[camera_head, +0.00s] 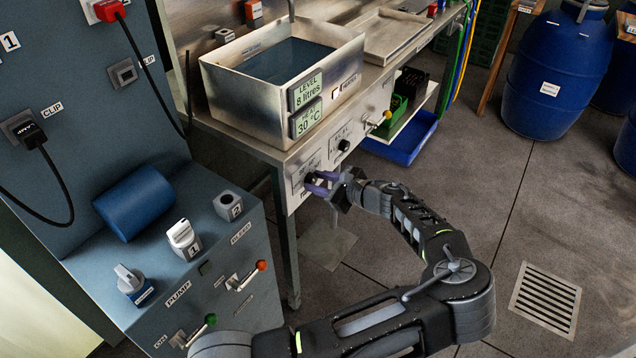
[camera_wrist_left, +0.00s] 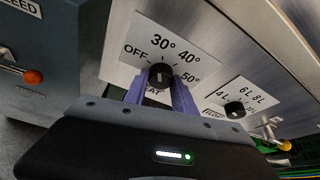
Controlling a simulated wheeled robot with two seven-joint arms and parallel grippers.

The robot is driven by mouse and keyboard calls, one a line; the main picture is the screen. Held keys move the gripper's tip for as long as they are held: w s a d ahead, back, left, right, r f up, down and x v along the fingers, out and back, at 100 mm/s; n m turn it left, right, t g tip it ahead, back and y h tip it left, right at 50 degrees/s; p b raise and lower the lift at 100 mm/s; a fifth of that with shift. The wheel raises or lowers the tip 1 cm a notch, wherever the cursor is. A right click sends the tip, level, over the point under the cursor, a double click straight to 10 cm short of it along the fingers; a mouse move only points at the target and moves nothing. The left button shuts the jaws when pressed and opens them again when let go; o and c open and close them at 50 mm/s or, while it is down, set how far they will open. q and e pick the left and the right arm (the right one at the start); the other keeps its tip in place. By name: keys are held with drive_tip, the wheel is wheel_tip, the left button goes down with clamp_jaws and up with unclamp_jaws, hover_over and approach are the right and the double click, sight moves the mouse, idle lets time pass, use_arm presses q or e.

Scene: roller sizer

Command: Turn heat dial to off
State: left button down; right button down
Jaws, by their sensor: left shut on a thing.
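The heat dial (camera_wrist_left: 161,74) is a small black knob on a white label plate marked OFF, 30°, 40° and 50°. In the left wrist view, OFF is at its left and 50° at its right. My left gripper (camera_head: 322,184) is at the front panel below the metal tank. Its two purple fingers (camera_wrist_left: 160,92) sit on either side of the dial and are shut on it. I cannot clearly tell which mark the dial points to. In the head view the gripper mostly hides the dial. My right gripper is not in view.
A second black dial (camera_head: 344,145), marked in litres, is on the same panel to the right. The steel tank (camera_head: 245,105) above has displays reading 8 litres and 30 °C. A grey-blue pump console (camera_head: 245,310) with levers stands at the left. Open floor lies to the right.

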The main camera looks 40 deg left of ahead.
use_arm(q)
drive_tip(key=shift+f+n+t+b, duration=0.25)
drive_tip(key=shift+n+t+b, duration=0.55)
drive_tip(key=shift+n+b, duration=0.3)
drive_tip(key=n+t+b, duration=0.1)
drive_tip(key=b, duration=0.1)
drive_tip(key=n+y+b, duration=0.1)
drive_tip(key=n+b, duration=0.1)
drive_tip(key=b, duration=0.1)
drive_tip(key=shift+s+t+b, duration=0.15)
drive_tip(key=shift+t+b, duration=0.15)
drive_tip(key=shift+t, duration=0.1)
drive_tip(key=shift+r+n+t+b, duration=0.1)
drive_tip(key=shift+n+t+b, duration=0.2)
drive_tip(key=shift+n+b, duration=0.3)
drive_tip(key=c, duration=1)
unclamp_jaws()
drive_tip(key=shift+c, duration=0.2)
